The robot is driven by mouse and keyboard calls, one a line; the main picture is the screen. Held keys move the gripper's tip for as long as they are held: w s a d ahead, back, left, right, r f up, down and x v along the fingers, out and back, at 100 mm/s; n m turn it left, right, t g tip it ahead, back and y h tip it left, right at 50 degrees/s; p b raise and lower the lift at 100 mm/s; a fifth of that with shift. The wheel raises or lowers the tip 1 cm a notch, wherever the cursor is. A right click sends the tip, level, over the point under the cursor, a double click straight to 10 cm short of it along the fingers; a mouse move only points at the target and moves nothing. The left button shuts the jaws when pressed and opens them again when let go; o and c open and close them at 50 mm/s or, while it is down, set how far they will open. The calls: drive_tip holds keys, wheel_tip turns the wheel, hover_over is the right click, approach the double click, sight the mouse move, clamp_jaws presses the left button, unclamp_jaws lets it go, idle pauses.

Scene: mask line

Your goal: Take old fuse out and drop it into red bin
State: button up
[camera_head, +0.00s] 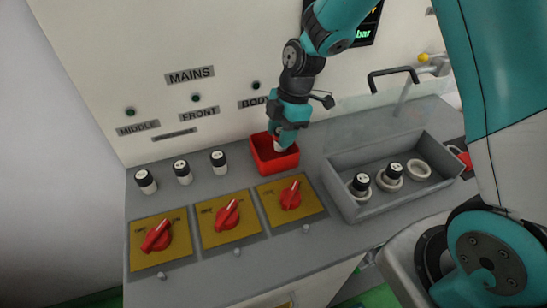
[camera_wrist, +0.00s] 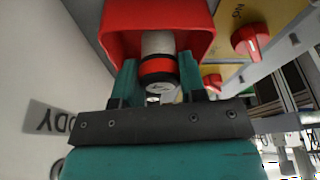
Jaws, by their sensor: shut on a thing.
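The old fuse (camera_wrist: 157,48) is a pale cylinder with a red band and a light end cap. My gripper (camera_wrist: 158,85) is shut on it, with one teal finger on each side. In the head view my gripper (camera_head: 283,135) points down at the red bin (camera_head: 262,163), and the fuse's pale body (camera_head: 279,147) shows at the bin's mouth. The red bin (camera_wrist: 113,28) surrounds the fuse's far end in the wrist view. I cannot tell whether the fuse touches the bin.
A grey open box (camera_head: 352,208) at the right holds two black-capped fuses (camera_head: 361,184) and an empty ring socket (camera_head: 419,169). Three black-capped fuses (camera_head: 183,172) stand left of the bin. Red rotary switches (camera_head: 228,215) on yellow plates lie in front. The labelled panel (camera_head: 215,60) rises behind.

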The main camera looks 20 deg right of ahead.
drive_tip(key=o, duration=1)
drive_tip(key=shift+r, duration=0.1)
drive_tip(key=v, duration=1.7)
drive_tip(key=shift+d+r, duration=0.1)
drive_tip(key=shift+s, duration=0.1)
drive_tip(key=s+a+m, duration=0.3)
drive_tip(key=s+m, duration=0.1)
drive_tip(key=s, duration=0.4)
drive_tip(key=s+a+m, duration=0.3)
drive_tip(key=s+m, duration=0.1)
drive_tip(key=s, duration=0.4)
drive_tip(key=s+a+m+y, duration=0.1)
drive_tip(key=s+a+m, duration=0.2)
drive_tip(key=s+m, duration=0.2)
drive_tip(key=shift+s+a+r+t, duration=0.1)
drive_tip(key=shift+s+r+t, duration=0.1)
drive_tip(key=shift+s, duration=0.5)
drive_tip(key=shift+s+r+t, duration=0.1)
drive_tip(key=shift+s+r, duration=0.05)
drive_tip(key=shift+s, duration=0.55)
